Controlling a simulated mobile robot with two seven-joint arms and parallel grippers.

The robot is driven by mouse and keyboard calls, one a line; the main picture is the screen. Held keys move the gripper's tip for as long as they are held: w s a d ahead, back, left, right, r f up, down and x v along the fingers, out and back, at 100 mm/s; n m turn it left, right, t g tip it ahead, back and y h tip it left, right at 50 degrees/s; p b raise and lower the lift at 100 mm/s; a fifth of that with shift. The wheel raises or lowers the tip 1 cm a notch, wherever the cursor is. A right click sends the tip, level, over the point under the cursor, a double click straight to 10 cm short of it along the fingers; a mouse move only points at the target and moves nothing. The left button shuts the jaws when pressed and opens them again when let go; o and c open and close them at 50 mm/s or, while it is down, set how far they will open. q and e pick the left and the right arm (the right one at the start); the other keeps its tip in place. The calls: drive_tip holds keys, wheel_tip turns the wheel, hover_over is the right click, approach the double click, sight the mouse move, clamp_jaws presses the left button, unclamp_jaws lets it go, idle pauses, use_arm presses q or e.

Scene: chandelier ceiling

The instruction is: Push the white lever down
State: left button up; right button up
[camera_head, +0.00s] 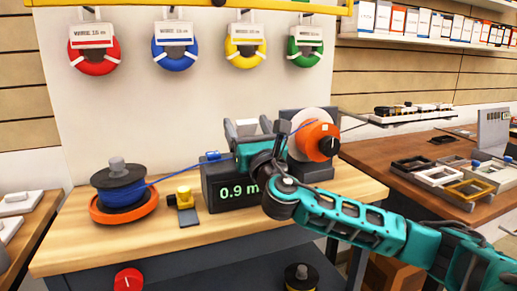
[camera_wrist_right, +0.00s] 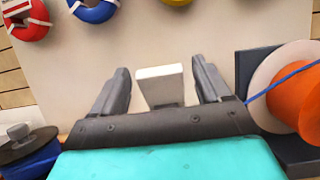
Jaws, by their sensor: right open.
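The white lever (camera_head: 247,127) stands up above the black measuring device (camera_head: 212,193), whose green display reads 0.9 m. In the right wrist view the lever's white end (camera_wrist_right: 160,86) shows between my two fingers, apart from both. My right gripper (camera_wrist_right: 160,68) is open; in the head view the teal gripper (camera_head: 256,140) is over the device and hides part of it. The lever's lower part is hidden behind the gripper body. My left gripper is not in view.
A blue wire spool (camera_head: 122,194) on an orange base stands left, its wire running to the device. An orange and white reel (camera_head: 316,138) stands close on the right. Coloured wire coils (camera_head: 245,45) hang behind.

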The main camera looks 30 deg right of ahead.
drive_tip(key=v, duration=1)
drive_tip(key=shift+s, duration=0.2)
drive_tip(key=shift+f, duration=0.15)
